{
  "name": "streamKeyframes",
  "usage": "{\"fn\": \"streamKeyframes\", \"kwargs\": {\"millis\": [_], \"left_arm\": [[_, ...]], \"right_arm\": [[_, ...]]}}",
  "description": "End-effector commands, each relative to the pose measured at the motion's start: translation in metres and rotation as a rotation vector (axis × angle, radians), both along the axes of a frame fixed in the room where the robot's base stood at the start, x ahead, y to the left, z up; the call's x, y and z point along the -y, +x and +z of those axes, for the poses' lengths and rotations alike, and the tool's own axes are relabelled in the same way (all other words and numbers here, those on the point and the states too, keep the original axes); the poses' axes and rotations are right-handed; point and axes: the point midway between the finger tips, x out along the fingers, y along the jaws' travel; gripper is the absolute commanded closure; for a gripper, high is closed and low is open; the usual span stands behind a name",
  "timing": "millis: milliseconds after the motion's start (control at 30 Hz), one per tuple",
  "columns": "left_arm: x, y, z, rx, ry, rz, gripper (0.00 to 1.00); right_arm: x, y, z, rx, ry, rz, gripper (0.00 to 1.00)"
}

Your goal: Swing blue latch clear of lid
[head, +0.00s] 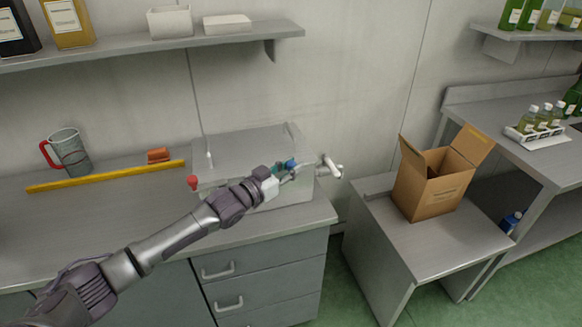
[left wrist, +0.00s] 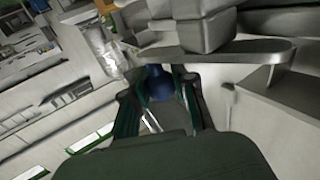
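A grey metal box with a flat lid (head: 245,147) stands on the counter, its lid lying flat. The blue latch knob (head: 290,164) is at the box's front right, and a red knob (head: 193,182) is at its front left. My left gripper (head: 284,172) reaches in from the left, at the blue knob. In the left wrist view the blue knob (left wrist: 159,84) sits between its two green-edged fingers (left wrist: 160,82). I cannot tell whether the fingers press on it. The fingers and wrist partly hide the latch. My right gripper is not in view.
A white handle (head: 331,167) sticks out at the box's right. A yellow bar (head: 105,176), an orange block (head: 158,155) and a cup with a red handle (head: 70,152) are to the left. A cardboard box (head: 430,190) stands open on a lower table (head: 440,232) to the right.

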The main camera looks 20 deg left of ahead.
Motion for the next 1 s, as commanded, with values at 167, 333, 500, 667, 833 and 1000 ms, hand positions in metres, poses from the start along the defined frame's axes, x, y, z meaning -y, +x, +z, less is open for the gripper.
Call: {"fn": "streamKeyframes", "kwargs": {"millis": [167, 333, 500, 667, 833, 1000], "left_arm": [[0.000, 0.000, 0.000, 0.000, 0.000, 0.000, 1.00], [0.000, 0.000, 0.000, -0.001, -0.003, 0.014, 1.00], [0.001, 0.002, 0.001, -0.004, -0.007, 0.065, 1.00], [0.001, 0.006, 0.002, -0.006, -0.011, 0.150, 1.00], [0.000, 0.010, 0.001, -0.007, -0.012, 0.257, 1.00], [-0.002, 0.015, 0.000, -0.007, -0.010, 0.360, 1.00]], "right_arm": [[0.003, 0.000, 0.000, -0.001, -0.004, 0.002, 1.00], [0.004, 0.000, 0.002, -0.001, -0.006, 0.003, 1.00], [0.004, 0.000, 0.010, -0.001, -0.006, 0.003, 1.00], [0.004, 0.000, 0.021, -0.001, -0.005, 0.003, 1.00], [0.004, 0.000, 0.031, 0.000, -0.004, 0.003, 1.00], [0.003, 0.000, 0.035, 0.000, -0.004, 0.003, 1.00]]}}
